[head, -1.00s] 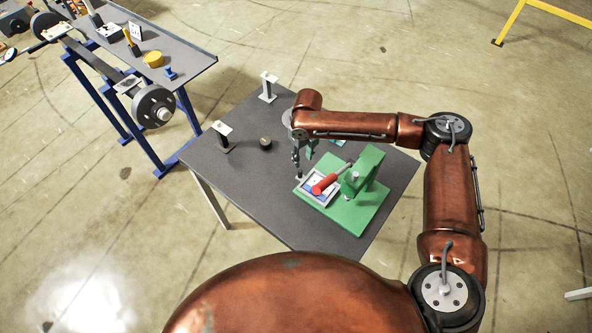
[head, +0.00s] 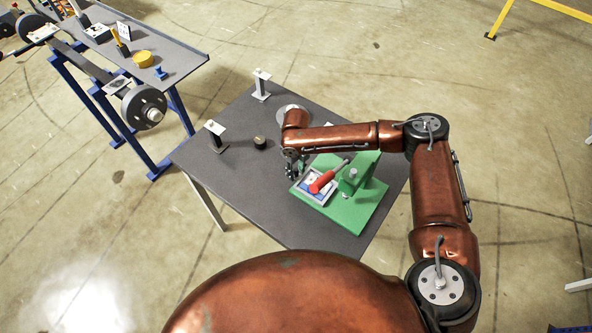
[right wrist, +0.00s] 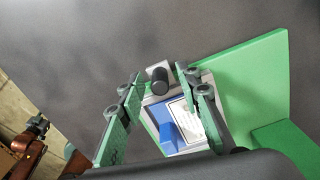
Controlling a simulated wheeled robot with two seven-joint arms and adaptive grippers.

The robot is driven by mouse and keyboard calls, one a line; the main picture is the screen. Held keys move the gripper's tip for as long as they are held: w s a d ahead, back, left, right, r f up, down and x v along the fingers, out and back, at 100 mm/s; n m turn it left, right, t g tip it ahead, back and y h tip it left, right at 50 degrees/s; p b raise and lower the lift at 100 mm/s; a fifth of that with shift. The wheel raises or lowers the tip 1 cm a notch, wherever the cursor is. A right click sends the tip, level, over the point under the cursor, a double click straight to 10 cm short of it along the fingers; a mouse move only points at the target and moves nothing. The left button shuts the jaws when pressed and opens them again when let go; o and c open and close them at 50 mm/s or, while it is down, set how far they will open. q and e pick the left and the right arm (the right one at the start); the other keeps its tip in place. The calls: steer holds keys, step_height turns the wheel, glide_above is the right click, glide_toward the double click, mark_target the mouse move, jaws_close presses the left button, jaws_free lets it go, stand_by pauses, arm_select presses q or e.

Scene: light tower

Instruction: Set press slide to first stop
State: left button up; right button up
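The green press (head: 357,178) with a red handle (head: 322,182) stands on the dark table. Its slide (head: 312,197) is a pale-framed tray at the left side of the base. The right wrist view shows the slide (right wrist: 186,118) with a white card and a blue block. A black knob (right wrist: 158,76) sits at the slide's outer end. My right gripper (right wrist: 159,75) is open, with a finger on each side of the knob in that view. I cannot tell whether they touch. In the head view my right gripper (head: 290,168) hides the knob. My left gripper is not in view.
A dark cylinder (head: 260,142) and two small stands (head: 215,135) (head: 261,84) are on the table's left and back parts. The table's front left is clear. A second bench (head: 150,50) with several items stands at the upper left.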

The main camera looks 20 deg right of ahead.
jaws_close()
stand_by(0.3)
stand_by(0.4)
